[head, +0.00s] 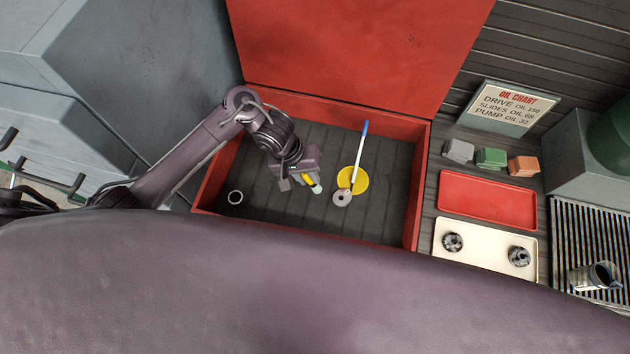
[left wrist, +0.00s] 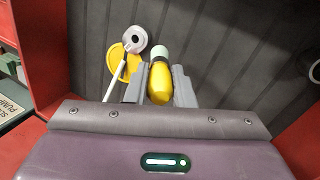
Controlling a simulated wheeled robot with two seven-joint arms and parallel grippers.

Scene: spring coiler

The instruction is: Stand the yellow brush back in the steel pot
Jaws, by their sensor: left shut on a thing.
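The yellow brush (head: 307,180) is between the fingers of my left gripper (head: 298,181), inside the red box. In the left wrist view the fingers (left wrist: 158,88) are shut on its yellow body (left wrist: 160,84), with a dark band and a pale end (left wrist: 160,52) pointing away from the palm. I cannot tell if the brush touches the box floor. The steel pot (head: 597,276) is at the far right in the head view, on a slatted grate (head: 583,235) outside the box. Its inside looks dark. My right gripper is not in view.
The red box (head: 424,190) has its lid (head: 355,50) open. Inside are a yellow disc (head: 359,179), a white rod with blue tip (head: 359,150), a grey ring (head: 341,198) and a dark ring (head: 235,197). Red (head: 487,200) and cream (head: 486,255) trays lie between box and grate.

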